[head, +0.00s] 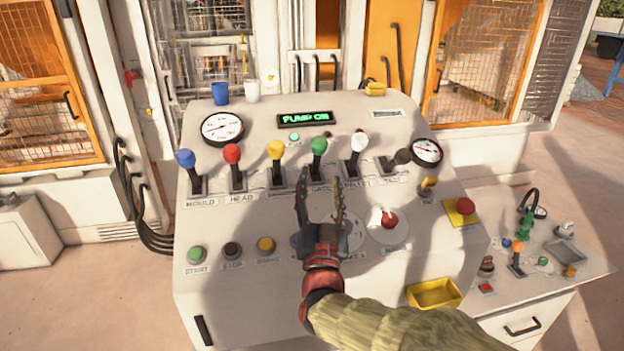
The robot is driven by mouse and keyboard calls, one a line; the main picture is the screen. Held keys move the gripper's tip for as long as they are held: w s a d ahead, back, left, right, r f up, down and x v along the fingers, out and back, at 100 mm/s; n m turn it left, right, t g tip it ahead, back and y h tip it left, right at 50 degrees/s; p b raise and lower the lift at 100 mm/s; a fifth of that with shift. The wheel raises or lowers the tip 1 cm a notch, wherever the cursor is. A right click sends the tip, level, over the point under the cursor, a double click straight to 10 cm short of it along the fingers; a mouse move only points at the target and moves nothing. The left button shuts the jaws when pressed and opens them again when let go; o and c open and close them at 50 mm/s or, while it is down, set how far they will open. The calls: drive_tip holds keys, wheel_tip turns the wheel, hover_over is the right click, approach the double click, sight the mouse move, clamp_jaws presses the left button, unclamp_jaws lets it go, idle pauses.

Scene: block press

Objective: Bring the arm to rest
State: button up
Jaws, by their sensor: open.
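My gripper (321,200) is open and empty, with its two fingers apart and pointing away from me. It hovers in front of the sloped control panel (262,205), between the lever row and the lower dial plate (352,238), which it partly hides. My arm reaches in from the bottom right. The green lever (318,147) and white lever (357,142) stand just beyond the fingertips; I see no clear contact with either.
Blue (185,158), red (232,153) and yellow (275,150) levers stand to the left. A red knob (389,219) is just right of my gripper. A yellow tray (434,293) sits at the lower right. A side console (540,270) with small controls stands at the right.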

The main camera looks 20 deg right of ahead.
drive_tip(key=s+a+f+n+g+y, duration=0.1)
drive_tip(key=a+f+n+g+y, duration=0.1)
drive_tip(key=a+y, duration=0.1)
drive_tip(key=s+a+f+n+g+y, duration=0.2)
drive_tip(key=a+y, duration=0.1)
drive_tip(key=s+a+f+n+g+y, duration=0.1)
drive_tip(key=a+f+g+y, duration=0.1)
drive_tip(key=a, duration=0.1)
drive_tip(key=shift+s+f+n+g+y, duration=0.2)
drive_tip(key=shift+f+n+g+y, duration=0.1)
drive_tip(key=shift+n+y, duration=0.1)
drive_tip(key=s+f+n+g, duration=0.1)
drive_tip(key=s+f+g, duration=0.3)
drive_tip(key=s, duration=0.6)
drive_tip(key=s+f+n+g, duration=0.1)
drive_tip(key=s+f+g, duration=0.3)
drive_tip(key=s, duration=0.7)
drive_tip(key=shift+d, duration=0.25)
